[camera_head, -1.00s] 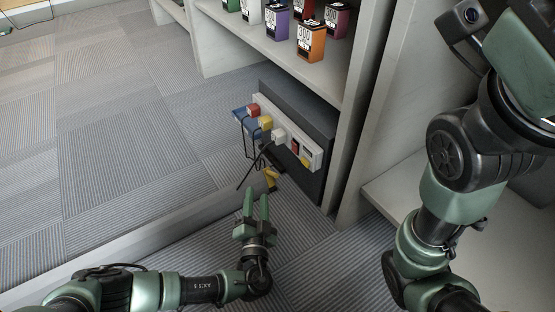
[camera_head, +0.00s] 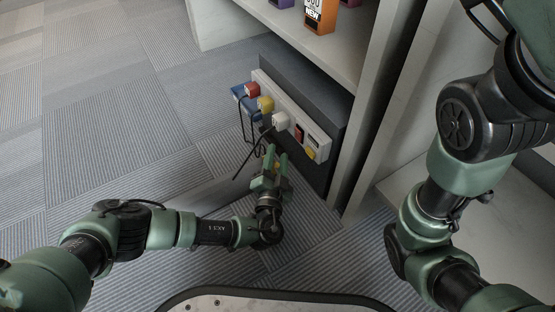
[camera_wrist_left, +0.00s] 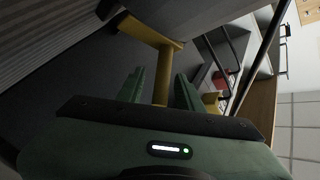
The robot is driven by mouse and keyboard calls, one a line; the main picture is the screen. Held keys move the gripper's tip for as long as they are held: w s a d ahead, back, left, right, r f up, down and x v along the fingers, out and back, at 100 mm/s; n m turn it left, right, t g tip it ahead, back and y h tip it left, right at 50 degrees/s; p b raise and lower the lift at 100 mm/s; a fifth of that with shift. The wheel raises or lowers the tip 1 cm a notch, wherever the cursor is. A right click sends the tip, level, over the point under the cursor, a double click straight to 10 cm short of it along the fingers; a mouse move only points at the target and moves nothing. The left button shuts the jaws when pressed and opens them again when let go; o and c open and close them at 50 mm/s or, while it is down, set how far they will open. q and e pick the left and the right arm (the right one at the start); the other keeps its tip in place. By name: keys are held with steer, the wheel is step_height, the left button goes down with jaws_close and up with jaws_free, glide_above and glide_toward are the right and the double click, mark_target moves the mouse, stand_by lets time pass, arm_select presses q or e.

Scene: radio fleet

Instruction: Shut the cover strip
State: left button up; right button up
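A yellow T-shaped handle (camera_wrist_left: 163,72) shows in the left wrist view, its stem between my fingers and its crossbar beyond them. My left gripper (camera_head: 274,168) is at the handle, in front of the socket strip. In the left wrist view, the fingers (camera_wrist_left: 160,90) look apart, one on each side of the stem; contact is unclear. A grey strip (camera_head: 217,193) runs along the floor left of the gripper, partly behind my left arm. It may be the cover strip; its hinge and angle are unclear. My right arm shows at the right, but its gripper is out of view.
A white socket strip (camera_head: 315,134) holds a red plug (camera_head: 252,90), a yellow plug (camera_head: 265,104) and a white plug (camera_head: 280,122). Black cables hang close to my left gripper. A shelf (camera_head: 318,52) with boxes overhangs it. Open carpet (camera_head: 110,100) lies left.

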arm_select(q)
steer(key=shift+w, duration=0.25)
jaws_close()
stand_by(1.4)
